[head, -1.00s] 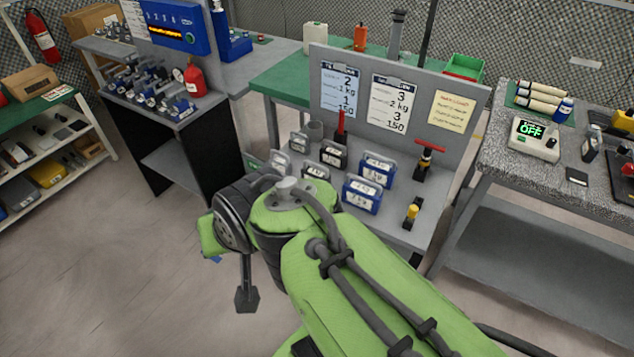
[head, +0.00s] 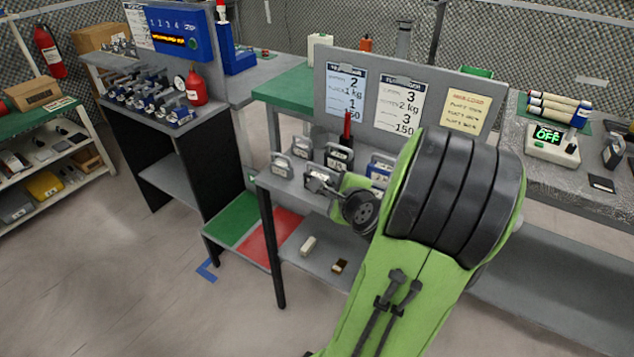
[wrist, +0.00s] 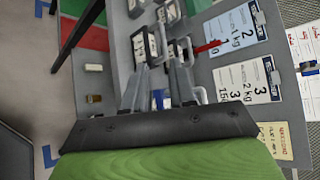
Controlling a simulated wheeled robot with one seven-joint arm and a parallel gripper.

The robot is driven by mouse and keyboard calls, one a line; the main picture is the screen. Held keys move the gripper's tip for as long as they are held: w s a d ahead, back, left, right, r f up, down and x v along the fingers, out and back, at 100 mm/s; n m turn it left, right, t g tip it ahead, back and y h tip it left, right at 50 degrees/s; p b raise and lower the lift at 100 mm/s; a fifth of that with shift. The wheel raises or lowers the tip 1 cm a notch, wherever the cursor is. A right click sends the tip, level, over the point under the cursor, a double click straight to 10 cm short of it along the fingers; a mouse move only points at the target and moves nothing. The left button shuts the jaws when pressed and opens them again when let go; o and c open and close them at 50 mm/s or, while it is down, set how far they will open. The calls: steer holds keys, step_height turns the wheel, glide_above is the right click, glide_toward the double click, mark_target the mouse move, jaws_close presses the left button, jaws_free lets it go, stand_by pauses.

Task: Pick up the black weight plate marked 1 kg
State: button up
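Several upright plates with handles and white labels stand on the grey bench (head: 268,181). The markings are too small to tell which is 1 kg. In the wrist view a dark labelled plate (wrist: 146,46) lies just beyond my gripper (wrist: 160,72). Its two grey fingers are apart, with no plate clearly held. In the head view my wrist hides most of the gripper, beside the front dark plate.
Grey plates (head: 282,165) stand at the left and a blue plate (head: 380,168) at the right, close to my arm. A red post (head: 347,127) and an upright sign panel (head: 450,72) stand behind. A lower shelf (head: 318,262) holds two small blocks.

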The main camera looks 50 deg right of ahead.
steer(key=w+d+r+p, duration=0.1)
steer(key=p, duration=1)
glide_toward(318, 166)
steer(key=x, duration=0.3)
steer(key=p+x, duration=0.3)
steer(key=x, duration=0.1)
steer(key=shift+w+d+f, duration=0.1)
steer(key=shift+w+d, duration=0.05)
steer(key=shift+w, duration=0.15)
steer(key=shift+w+d+f, duration=0.2)
steer(key=shift+w+f, duration=0.05)
steer(key=shift+f, duration=0.05)
jaws_close()
steer(key=shift+r, duration=0.1)
